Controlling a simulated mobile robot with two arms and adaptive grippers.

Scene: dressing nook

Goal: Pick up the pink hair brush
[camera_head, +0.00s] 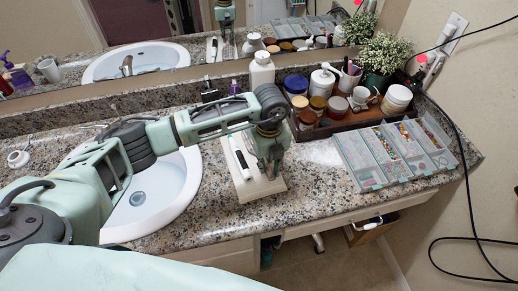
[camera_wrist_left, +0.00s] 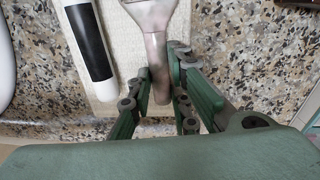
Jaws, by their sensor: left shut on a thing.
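The pink hair brush (camera_wrist_left: 156,50) shows in the left wrist view as a dull pinkish handle with a wider end at the top. It lies over a pale cream board (camera_wrist_left: 120,45) on the speckled counter; the board also shows in the head view (camera_head: 262,190). My left gripper (camera_wrist_left: 160,83) is shut on the brush's handle, with one finger on each side. In the head view my left gripper (camera_head: 268,168) points down over the board's right part and hides most of the brush. My right gripper is not in view.
A white item with a black strip (camera_head: 240,158) lies on the board beside the gripper. A sink (camera_head: 150,195) is at left. A dark tray (camera_head: 350,118) of jars, a plant (camera_head: 384,55) and a compartment organizer (camera_head: 357,165) stand to the right.

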